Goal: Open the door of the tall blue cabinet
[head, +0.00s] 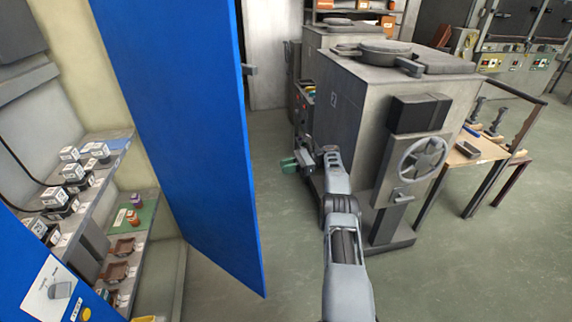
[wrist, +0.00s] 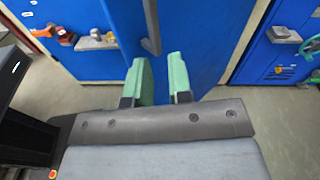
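The blue cabinet door (head: 190,130) stands swung wide open in the head view, and the shelves inside show to its left. A grey handle (head: 250,70) sticks out past the door's right edge. My gripper (head: 290,163) is to the right of the door, apart from it. In the wrist view, the green fingers of my gripper (wrist: 160,65) are spread with nothing between them. A grey handle (wrist: 152,25) on a blue panel shows just beyond the fingertips; I cannot tell how far off it is.
Cabinet shelves (head: 92,205) hold small boxes and brown trays. A blue panel with a label (head: 52,285) is at the lower left. A grey machine with a handwheel (head: 424,158) stands right of my arm, beside a wooden table (head: 475,150). Floor (head: 225,290) is clear between door and machine.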

